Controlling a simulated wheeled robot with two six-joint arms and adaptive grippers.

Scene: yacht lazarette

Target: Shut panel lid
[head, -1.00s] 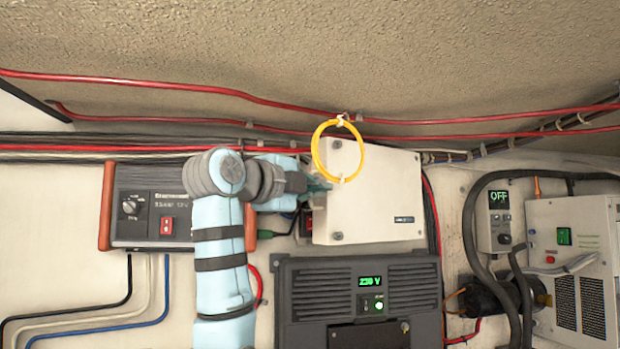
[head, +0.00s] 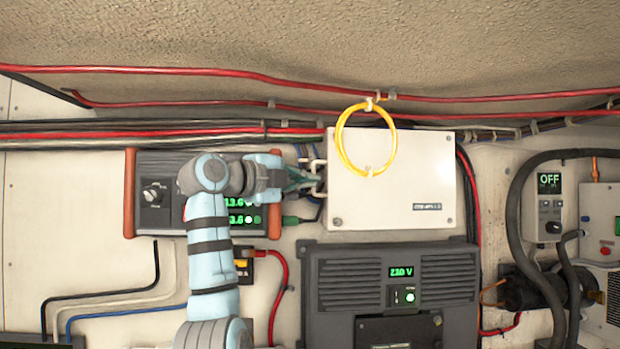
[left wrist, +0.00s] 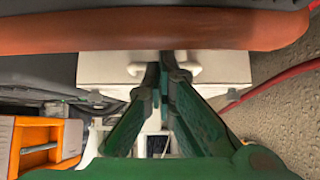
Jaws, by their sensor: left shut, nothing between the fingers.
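The white panel box with its flat lid (head: 420,195) is on the wall right of centre in the head view. The lid lies flat over the box with no gap that I can make out. White handle pieces stick out at its left edge. My left gripper (head: 319,181) is at that left edge, fingers shut and empty. In the left wrist view the shut fingertips (left wrist: 166,62) are in front of the white box (left wrist: 232,66), between the ends of its handle (left wrist: 188,69). I cannot tell whether they touch it. My right gripper is out of view.
A yellow cable loop (head: 342,140) hangs in front of the lid's upper left. A dark unit with orange sides (head: 130,193) is left of the panel, partly behind my arm. A dark inverter (head: 455,265) sits below. Red cables (head: 230,72) run above.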

